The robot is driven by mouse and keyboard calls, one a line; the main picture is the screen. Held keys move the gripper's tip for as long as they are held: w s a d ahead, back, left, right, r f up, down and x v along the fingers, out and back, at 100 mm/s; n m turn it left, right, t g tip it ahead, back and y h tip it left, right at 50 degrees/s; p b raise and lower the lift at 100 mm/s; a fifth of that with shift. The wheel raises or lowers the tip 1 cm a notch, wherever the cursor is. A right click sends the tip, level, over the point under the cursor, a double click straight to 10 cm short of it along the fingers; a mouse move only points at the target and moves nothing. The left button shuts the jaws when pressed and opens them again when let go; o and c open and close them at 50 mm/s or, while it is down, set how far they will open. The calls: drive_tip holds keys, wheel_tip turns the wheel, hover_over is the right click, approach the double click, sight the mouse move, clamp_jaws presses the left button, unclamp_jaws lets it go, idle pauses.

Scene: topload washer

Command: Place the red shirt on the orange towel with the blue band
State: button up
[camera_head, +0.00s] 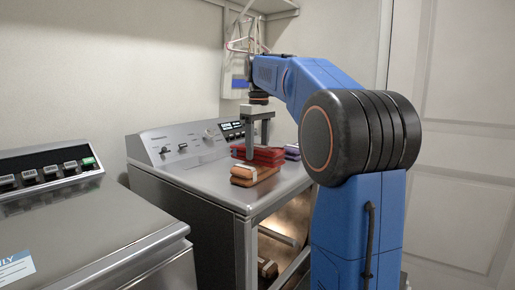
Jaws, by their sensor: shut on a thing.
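The red shirt (268,154) is a flat folded bundle above the top of the right-hand machine. My gripper (256,146) points down from above and is shut on the red shirt, with its fingers at the shirt's left part. The orange towel (262,172) is a folded bundle just in front of and below the shirt in the picture. It has a pale band (243,171) near its left end; I cannot make out a blue colour on it. I cannot tell whether the shirt touches the towel or the machine top.
A purple folded cloth (292,150) lies behind and right of the shirt. The machine's control panel (190,143) with knobs stands behind left. The machine top (200,178) is clear left of the towel. Another washer (90,225) stands at left. Hangers (246,46) hang at the back wall.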

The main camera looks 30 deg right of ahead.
sight(258, 146)
drive_tip(key=o, duration=1.2)
drive_tip(key=shift+c, duration=0.2)
wheel_tip(258, 146, up, 12)
drive_tip(key=shift+s, duration=0.2)
